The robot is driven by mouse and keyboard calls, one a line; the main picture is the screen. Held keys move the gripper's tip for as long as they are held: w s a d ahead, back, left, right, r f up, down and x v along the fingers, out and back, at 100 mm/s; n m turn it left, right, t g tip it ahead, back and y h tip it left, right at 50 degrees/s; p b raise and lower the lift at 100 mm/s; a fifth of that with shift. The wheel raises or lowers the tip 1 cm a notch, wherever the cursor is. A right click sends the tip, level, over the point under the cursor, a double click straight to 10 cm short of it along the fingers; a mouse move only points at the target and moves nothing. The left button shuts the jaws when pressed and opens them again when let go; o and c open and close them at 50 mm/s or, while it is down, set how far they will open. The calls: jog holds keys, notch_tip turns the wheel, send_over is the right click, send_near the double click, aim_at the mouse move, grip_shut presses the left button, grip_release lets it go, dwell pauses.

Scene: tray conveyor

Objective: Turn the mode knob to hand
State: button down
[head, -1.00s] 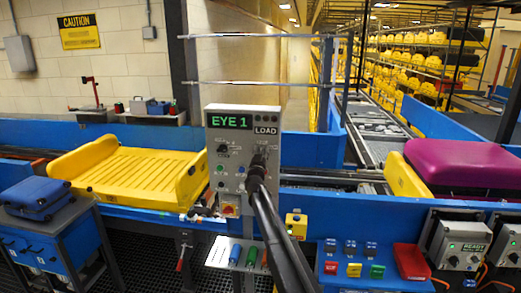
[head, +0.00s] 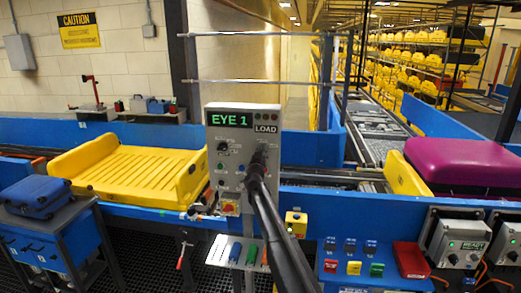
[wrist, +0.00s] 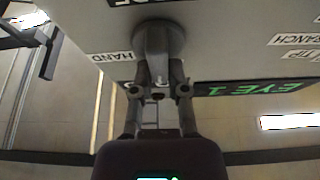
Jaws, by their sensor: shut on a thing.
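The grey control panel (head: 244,195) stands upright in the middle of the head view, with a green "EYE 1" display (head: 230,119) and a "LOAD" label. My gripper (head: 259,162) is at its upper right face and hides the knob there. In the wrist view my gripper (wrist: 159,84) is shut on the round grey mode knob (wrist: 158,36), with a finger on either side of its grip. A "HAND" label (wrist: 112,57) lies beside the knob, left in that view. Another label above the knob is cut off. Which mark the knob points to cannot be told.
A yellow tray (head: 125,160) sits on the conveyor at left. A purple case (head: 465,165) lies in a tray at right. A yellow button box (head: 296,223) is just right of my arm. A red bin (head: 409,262) and switch boxes stand at lower right.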

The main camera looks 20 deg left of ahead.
jog(key=shift+w+m, duration=0.1)
jog(key=shift+m, duration=0.2)
jog(key=m+h, duration=0.1)
jog(key=m, duration=0.2)
jog(key=m+h, duration=0.2)
jog(key=m, duration=0.1)
jog(key=m+h+p, duration=0.1)
jog(key=m, duration=0.1)
jog(key=shift+w+d+m+h, duration=0.1)
jog(key=shift+d+m+h, duration=0.2)
jog(key=shift+m, duration=0.1)
jog(key=m+h, duration=0.1)
jog(key=m, duration=0.1)
jog(key=m+g+p, duration=0.1)
jog(key=m, duration=0.1)
jog(key=m+g+h, duration=0.1)
jog(key=m, duration=0.1)
jog(key=shift+w+d+f+h+p, duration=0.1)
jog(key=shift+d+f+h+p, duration=0.2)
jog(key=shift+f+p, duration=0.1)
jog(key=shift+m, duration=0.3)
jog(key=shift+a, duration=0.1)
jog(key=c, duration=0.6)
grip_release()
jog(key=shift+c, duration=0.2)
jog(key=shift+f, duration=0.1)
